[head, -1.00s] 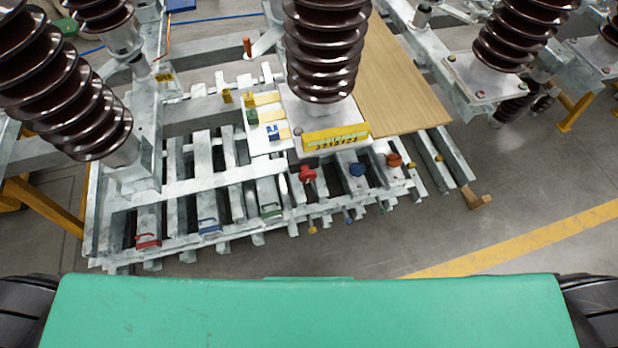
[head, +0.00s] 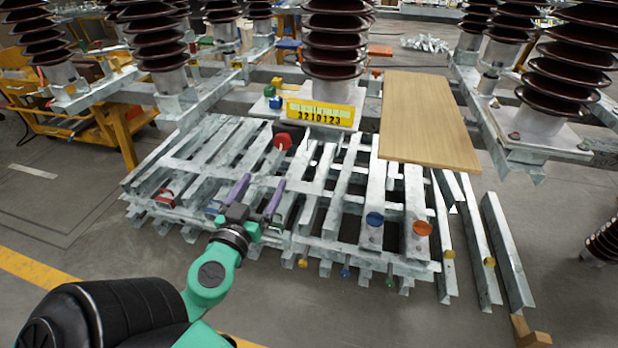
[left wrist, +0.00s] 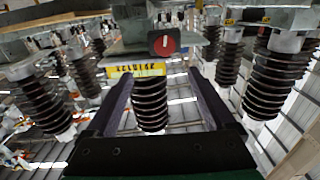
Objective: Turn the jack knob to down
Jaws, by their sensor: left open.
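The jack knob is taken to be the red round knob (head: 283,141) with a pale mark, on the near side of the frame below the yellow number plate (head: 319,113). My left gripper (head: 257,184) has two purple fingers spread apart with nothing between them. It is over the slatted metal frame, in front of the knob and to its lower left, apart from it. In the left wrist view, which looks upside down, the red knob (left wrist: 164,42) faces me above the open fingertips (left wrist: 161,76), its white mark roughly upright. My right gripper is not in view.
Blue (head: 375,219) and orange (head: 422,228) knobs sit on the frame's right part. Red (head: 164,197) handle lies at the left. A wooden board (head: 425,120) lies to the right. Ribbed brown insulators (head: 333,45) stand around.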

